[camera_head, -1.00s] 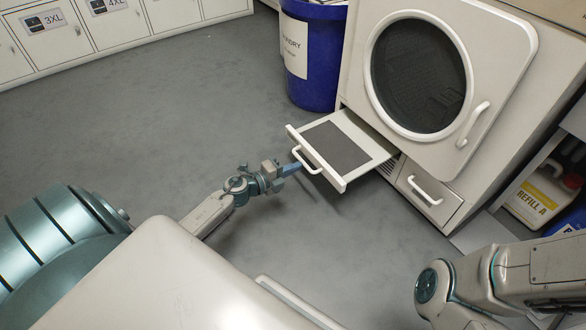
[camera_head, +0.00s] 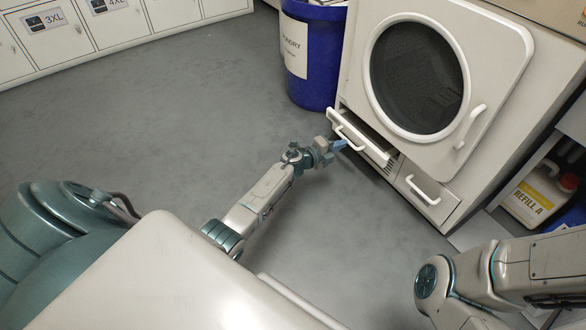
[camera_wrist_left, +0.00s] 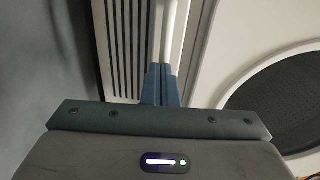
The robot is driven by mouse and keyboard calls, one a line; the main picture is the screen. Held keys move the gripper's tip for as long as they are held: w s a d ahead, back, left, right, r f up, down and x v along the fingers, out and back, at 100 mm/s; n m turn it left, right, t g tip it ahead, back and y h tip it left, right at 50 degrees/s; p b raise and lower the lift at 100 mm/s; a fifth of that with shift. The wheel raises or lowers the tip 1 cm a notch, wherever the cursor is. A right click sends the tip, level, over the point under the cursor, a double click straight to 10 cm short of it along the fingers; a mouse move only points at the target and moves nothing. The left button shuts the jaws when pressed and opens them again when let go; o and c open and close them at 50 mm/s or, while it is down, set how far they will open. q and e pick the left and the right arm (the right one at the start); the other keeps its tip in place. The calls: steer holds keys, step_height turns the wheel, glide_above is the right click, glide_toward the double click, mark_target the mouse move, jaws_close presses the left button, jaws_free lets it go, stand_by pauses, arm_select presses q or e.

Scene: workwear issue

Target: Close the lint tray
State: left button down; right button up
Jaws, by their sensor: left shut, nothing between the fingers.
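The lint tray (camera_head: 360,133) is a white drawer low on the front of the white dryer (camera_head: 350,75). It stands out only a little, and its front carries a white bar handle. My left gripper (camera_head: 341,145) is shut and empty, with its blue fingertips at the tray's front by the handle. In the left wrist view the shut blue fingers (camera_wrist_left: 160,84) point at the white handle bar (camera_wrist_left: 168,35); I cannot tell whether they touch it. My right arm shows at the lower right, but its gripper is out of view.
The round dryer door (camera_head: 420,75) is shut above the tray. A second drawer (camera_head: 428,195) is closed to the right. A blue laundry bin (camera_head: 318,85) stands close on the left. A refill jug (camera_head: 540,190) sits at right. Grey floor (camera_head: 180,120) is clear on the left.

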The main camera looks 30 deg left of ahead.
mark_target(354, 136)
arm_select(q)
steer(key=x, duration=0.2)
steer(key=b+x, duration=0.1)
steer(key=x, duration=0.1)
steer(key=r+x, duration=0.1)
steer(key=x, duration=0.1)
steer(key=shift+w+b, duration=0.25)
steer(key=shift+b, duration=0.05)
steer(key=shift+r, duration=0.1)
